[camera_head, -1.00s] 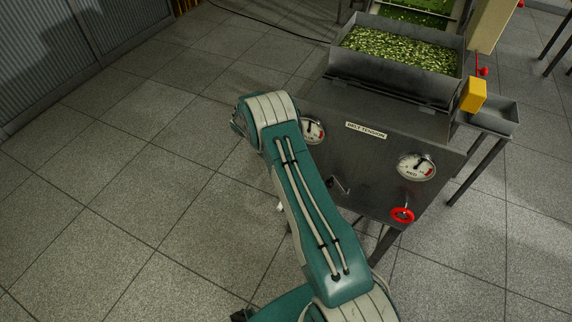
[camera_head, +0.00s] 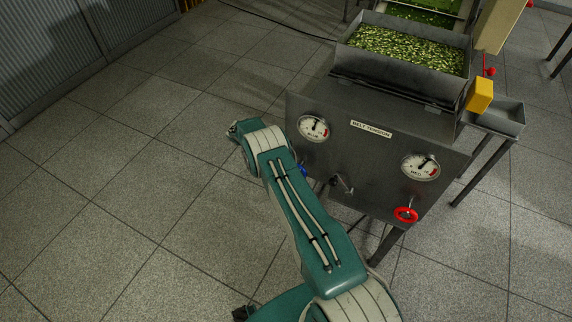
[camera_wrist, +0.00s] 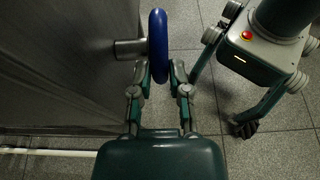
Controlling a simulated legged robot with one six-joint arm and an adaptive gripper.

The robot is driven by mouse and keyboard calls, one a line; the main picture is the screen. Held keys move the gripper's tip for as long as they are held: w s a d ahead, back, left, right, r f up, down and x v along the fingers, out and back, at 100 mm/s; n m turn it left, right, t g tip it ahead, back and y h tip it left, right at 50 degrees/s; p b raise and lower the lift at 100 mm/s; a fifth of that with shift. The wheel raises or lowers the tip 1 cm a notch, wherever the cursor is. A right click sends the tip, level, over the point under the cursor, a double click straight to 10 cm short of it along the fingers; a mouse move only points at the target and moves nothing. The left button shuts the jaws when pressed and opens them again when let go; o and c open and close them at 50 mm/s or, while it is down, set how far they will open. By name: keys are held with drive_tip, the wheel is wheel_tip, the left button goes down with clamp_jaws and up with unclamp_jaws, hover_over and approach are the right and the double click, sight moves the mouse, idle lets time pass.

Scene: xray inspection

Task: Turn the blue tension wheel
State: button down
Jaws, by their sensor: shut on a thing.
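The blue tension wheel (camera_wrist: 157,40) stands edge-on in the wrist view, on a short metal shaft from the grey panel. My gripper (camera_wrist: 158,78) is shut on the near part of its rim, one finger on each side. In the head view only a small blue piece of the wheel (camera_head: 303,171) shows beside my arm, which hides the rest of it and my gripper. The left gauge (camera_head: 313,127), above the wheel, is in full view; its label seems to read BLUE. The BELT TENSION plate (camera_head: 371,129) is to its right.
A red wheel (camera_head: 405,215) sits under the right gauge (camera_head: 420,167), with a metal crank (camera_head: 343,184) between the wheels. A hopper of green pieces (camera_head: 407,50) tops the machine. The tiled floor to the left is clear. My own leg shows in the wrist view.

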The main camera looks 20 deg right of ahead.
drive_tip(key=shift+w, duration=0.15)
drive_tip(key=c, duration=0.6)
unclamp_jaws()
drive_tip(key=shift+a, duration=0.1)
drive_tip(key=shift+r, duration=0.1)
wheel_tip(320, 180, up, 10)
